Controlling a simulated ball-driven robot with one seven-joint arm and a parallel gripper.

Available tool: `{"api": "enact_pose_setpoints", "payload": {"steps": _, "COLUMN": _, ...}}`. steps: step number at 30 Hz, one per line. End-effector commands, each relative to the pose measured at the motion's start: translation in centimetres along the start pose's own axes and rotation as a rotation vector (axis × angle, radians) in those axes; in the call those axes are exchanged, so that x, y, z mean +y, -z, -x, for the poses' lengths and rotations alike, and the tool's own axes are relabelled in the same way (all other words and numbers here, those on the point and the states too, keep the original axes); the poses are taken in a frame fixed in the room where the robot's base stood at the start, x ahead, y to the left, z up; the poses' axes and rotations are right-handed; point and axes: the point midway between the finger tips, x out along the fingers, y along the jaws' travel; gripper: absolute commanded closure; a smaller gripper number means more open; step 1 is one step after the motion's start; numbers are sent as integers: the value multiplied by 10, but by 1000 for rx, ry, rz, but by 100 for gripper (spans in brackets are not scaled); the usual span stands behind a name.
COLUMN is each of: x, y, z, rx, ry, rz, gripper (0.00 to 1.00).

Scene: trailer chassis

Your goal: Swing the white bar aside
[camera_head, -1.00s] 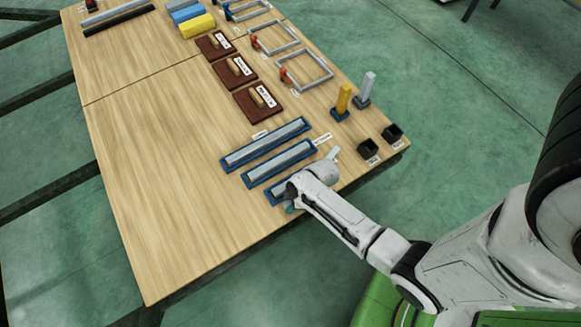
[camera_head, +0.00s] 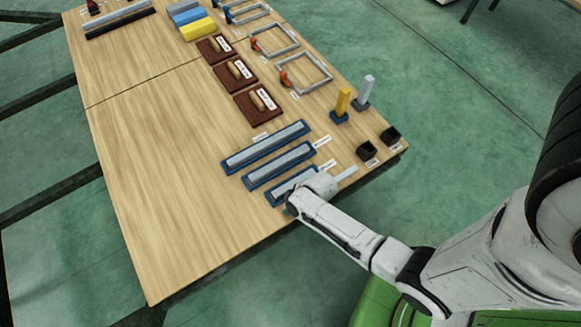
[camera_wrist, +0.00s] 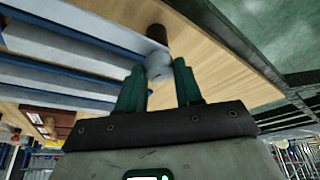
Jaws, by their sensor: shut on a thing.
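Several pale bars lie in blue trays at the table's near right in the head view. The nearest pale bar (camera_head: 288,185) is partly covered by my wrist. In the wrist view my gripper (camera_wrist: 160,83) has its teal fingers either side of a round whitish knob (camera_wrist: 158,66) and is shut on it. The knob sits by a dark upright cylinder (camera_wrist: 157,35) near the table edge. In the head view my gripper (camera_head: 291,206) is mostly hidden under my wrist. A pale strip (camera_head: 347,173) shows right of the wrist; I cannot tell whether it belongs to the bar.
Two more blue trays (camera_head: 265,146) with bars lie behind. Two black cups (camera_head: 367,149), a yellow post (camera_head: 342,101) and a grey post (camera_head: 364,89) stand at the right edge. Brown boards (camera_head: 258,102) lie farther back. The table's left part is clear.

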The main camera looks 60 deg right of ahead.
Motion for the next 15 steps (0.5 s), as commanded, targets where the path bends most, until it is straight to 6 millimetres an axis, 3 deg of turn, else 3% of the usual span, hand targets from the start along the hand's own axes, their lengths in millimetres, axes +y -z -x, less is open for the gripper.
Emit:
{"api": "enact_pose_setpoints", "payload": {"steps": 4, "x": 0, "y": -1, "z": 0, "rx": -1, "ry": 0, "rz": -4, "gripper": 100}}
{"api": "enact_pose_setpoints", "payload": {"steps": 5, "x": 0, "y": -1, "z": 0, "rx": -1, "ry": 0, "rz": -4, "gripper": 63}}
{"api": "enact_pose_setpoints", "payload": {"steps": 12, "x": 0, "y": -1, "z": 0, "rx": 0, "ry": 1, "rz": -2, "gripper": 41}}
{"api": "enact_pose_setpoints", "payload": {"steps": 15, "x": 0, "y": 0, "z": 0, "rx": 0, "ry": 1, "rz": -2, "gripper": 41}}
